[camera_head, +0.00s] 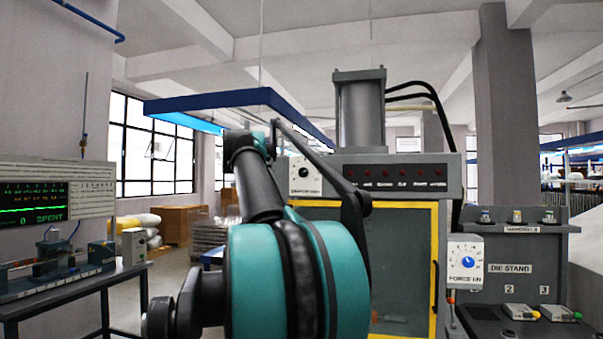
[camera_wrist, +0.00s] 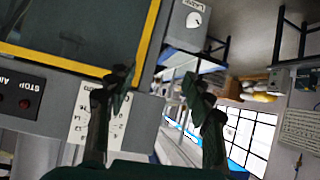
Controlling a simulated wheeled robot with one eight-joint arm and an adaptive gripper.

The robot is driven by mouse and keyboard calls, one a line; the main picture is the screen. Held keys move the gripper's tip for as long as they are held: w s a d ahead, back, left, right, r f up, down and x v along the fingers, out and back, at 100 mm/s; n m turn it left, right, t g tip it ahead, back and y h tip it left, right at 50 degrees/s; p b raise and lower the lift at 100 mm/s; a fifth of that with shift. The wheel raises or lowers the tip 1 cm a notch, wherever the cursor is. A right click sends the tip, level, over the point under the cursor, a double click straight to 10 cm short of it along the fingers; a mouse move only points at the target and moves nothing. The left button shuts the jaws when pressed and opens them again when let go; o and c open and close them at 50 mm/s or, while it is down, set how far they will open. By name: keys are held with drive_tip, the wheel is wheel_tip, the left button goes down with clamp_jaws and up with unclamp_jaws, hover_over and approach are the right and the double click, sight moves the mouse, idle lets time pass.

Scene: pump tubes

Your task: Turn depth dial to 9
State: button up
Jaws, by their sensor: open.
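In the head view a white dial plate (camera_head: 305,176) with a dark round knob sits at the upper left corner of the press; its label is too small to read. My gripper (camera_wrist: 157,87) is open and empty, one finger in front of the plate, the other off to the right. In the head view my arm hides the gripper.
The press has a yellow-framed door (camera_head: 405,205). A blue force dial (camera_head: 467,262) and a die stand (camera_head: 510,268) are at right. A bench with a green display (camera_head: 33,204) stands left. The wrist view shows another dial box (camera_wrist: 190,22).

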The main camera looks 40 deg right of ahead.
drive_tip(key=m+h, duration=0.2)
approach(303, 170)
drive_tip(key=shift+t, duration=0.4)
drive_tip(key=x, duration=0.9)
drive_tip(key=shift+s+d+f, duration=0.1)
drive_tip(key=shift+f, duration=0.3)
drive_tip(key=c, duration=1.1)
